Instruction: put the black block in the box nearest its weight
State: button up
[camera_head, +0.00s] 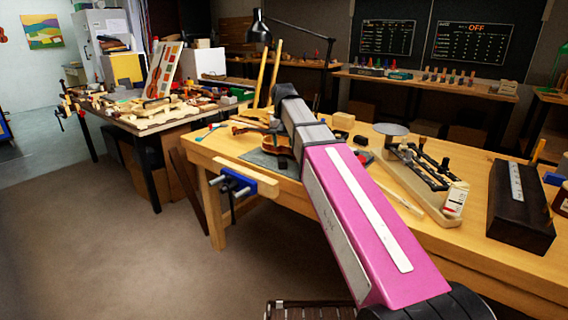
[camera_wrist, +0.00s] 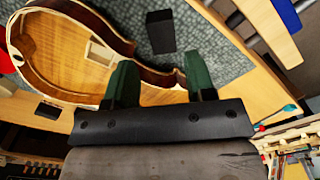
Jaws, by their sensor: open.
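A black block (camera_wrist: 160,32) lies on a grey mat (camera_wrist: 222,62) beside an open violin body (camera_wrist: 68,48), in the wrist view. My gripper (camera_wrist: 160,80) is open and empty, its two green fingertips apart. The block lies beyond the fingertips in the picture, apart from them. A second small dark piece (camera_wrist: 47,110) lies on the wood left of my gripper. I cannot pick out any weight-marked box for certain.
A balance (camera_head: 430,170) with a round pan stands right of my arm. A long dark case (camera_head: 520,207) with a white strip is farther right. A blue vise (camera_head: 238,183) sits on the bench's left edge. A small wooden block (camera_wrist: 98,52) lies within the violin outline.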

aim_at(283, 159)
jog(key=shift+w+a+f, duration=0.1)
jog(key=shift+w+f, duration=0.05)
jog(key=shift+f, duration=2.05)
jog(key=shift+w+f, duration=0.1)
jog(key=shift+f, duration=2.05)
jog(key=c, duration=0.8)
jog(key=shift+r, duration=0.15)
